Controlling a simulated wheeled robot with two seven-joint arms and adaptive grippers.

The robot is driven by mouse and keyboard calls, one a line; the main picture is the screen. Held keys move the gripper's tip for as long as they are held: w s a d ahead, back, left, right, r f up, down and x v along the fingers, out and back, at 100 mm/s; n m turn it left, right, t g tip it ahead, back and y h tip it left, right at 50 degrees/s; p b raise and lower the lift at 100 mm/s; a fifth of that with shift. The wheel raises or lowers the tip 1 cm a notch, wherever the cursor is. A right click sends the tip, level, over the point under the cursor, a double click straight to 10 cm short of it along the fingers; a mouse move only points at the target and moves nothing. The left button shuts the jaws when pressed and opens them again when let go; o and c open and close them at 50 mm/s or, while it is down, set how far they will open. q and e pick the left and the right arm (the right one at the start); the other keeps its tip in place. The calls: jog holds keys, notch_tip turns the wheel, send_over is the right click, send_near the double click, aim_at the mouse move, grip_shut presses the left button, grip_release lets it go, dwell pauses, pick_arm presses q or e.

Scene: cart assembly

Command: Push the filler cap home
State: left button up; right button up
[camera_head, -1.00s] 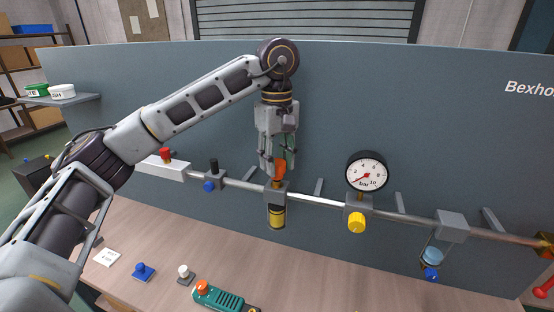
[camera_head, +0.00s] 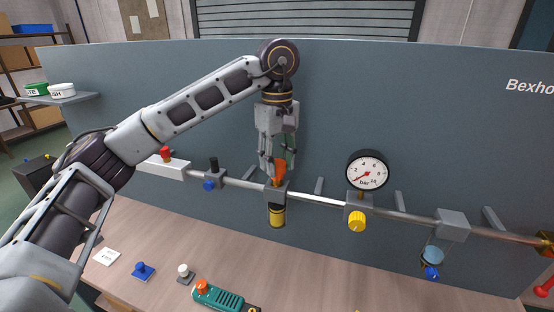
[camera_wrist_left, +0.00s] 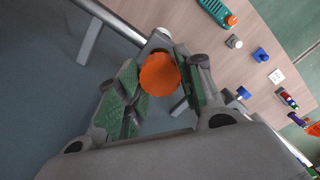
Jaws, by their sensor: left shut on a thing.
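The orange filler cap (camera_head: 279,171) is at the top of the grey block (camera_head: 276,191) that carries the yellow-banded bowl (camera_head: 277,216) on the pipe. My left gripper (camera_head: 278,166) points down from above and is shut on the cap. In the left wrist view, the round orange cap (camera_wrist_left: 159,75) sits between the green-padded fingers (camera_wrist_left: 158,85). The fingers partly hide the cap in the head view. I cannot tell if it is fully seated. My right gripper is in no view.
A pressure gauge (camera_head: 366,172) with a yellow knob (camera_head: 357,221) stands right along the pipe (camera_head: 315,199). A black-topped valve (camera_head: 213,168) is to the left. The grey-blue panel (camera_head: 440,130) is close behind. Below, the bench holds a green tool (camera_head: 222,298) and small knobs.

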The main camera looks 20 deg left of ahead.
pick_arm(q)
jog(key=shift+f, duration=0.4)
jog(key=shift+f+b, duration=0.15)
jog(key=shift+b, duration=0.15)
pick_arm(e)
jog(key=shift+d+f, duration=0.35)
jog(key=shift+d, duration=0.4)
pick_arm(q)
jog(key=shift+f, duration=0.2)
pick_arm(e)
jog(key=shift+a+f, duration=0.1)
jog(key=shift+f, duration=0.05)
pick_arm(q)
jog(key=shift+f, duration=0.1)
jog(key=shift+f+b, duration=0.15)
jog(key=shift+b, duration=0.15)
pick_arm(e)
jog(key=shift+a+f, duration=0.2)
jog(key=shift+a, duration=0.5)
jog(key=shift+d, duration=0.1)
